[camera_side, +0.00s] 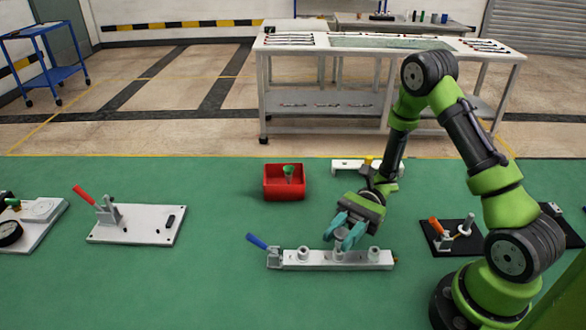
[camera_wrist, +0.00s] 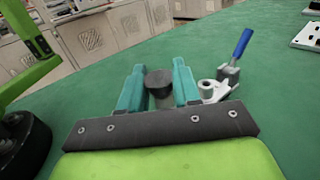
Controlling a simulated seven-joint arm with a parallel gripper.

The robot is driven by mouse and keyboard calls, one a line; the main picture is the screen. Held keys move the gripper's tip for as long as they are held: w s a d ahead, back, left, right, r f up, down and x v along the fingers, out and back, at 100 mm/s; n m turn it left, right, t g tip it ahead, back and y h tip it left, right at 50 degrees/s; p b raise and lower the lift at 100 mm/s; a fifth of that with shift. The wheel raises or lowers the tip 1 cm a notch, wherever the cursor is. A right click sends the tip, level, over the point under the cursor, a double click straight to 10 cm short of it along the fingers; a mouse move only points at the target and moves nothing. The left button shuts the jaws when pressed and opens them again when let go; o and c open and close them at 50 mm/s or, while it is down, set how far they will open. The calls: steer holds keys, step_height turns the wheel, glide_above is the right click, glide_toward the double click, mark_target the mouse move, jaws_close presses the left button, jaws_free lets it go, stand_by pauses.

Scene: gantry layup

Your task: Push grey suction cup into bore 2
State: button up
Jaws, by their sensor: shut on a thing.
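My gripper (camera_side: 345,238) is over the middle of a pale metal bar (camera_side: 320,263) on the green table. Its teal fingers are shut on the grey suction cup, whose dark round top shows between them in the wrist view (camera_wrist: 158,80). The middle bore, likely bore 2, is at the fingertips, and its opening is hidden. I cannot tell how deep the cup sits in it. A left bore (camera_side: 303,253) and a right bore (camera_side: 373,254) stand on either side. In the wrist view, one bore (camera_wrist: 206,88) shows right of the fingers.
A blue-handled clamp (camera_side: 258,242) is at the bar's left end. A red bin (camera_side: 284,188) holding a green-topped cup (camera_side: 289,172) stands behind. A white plate with a red-handled clamp (camera_side: 136,224) lies left, and a black plate (camera_side: 452,240) right. The table before the bar is clear.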

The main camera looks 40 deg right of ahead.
steer(key=shift+f, duration=0.65)
steer(key=o, duration=1.1)
steer(key=shift+d, duration=0.1)
steer(key=d, duration=0.5)
steer(key=w+d, duration=0.1)
steer(key=d, duration=0.5)
steer(key=w+d, duration=0.1)
steer(key=d, duration=0.4)
steer(key=shift+w+d, duration=0.15)
steer(key=shift+d, duration=0.15)
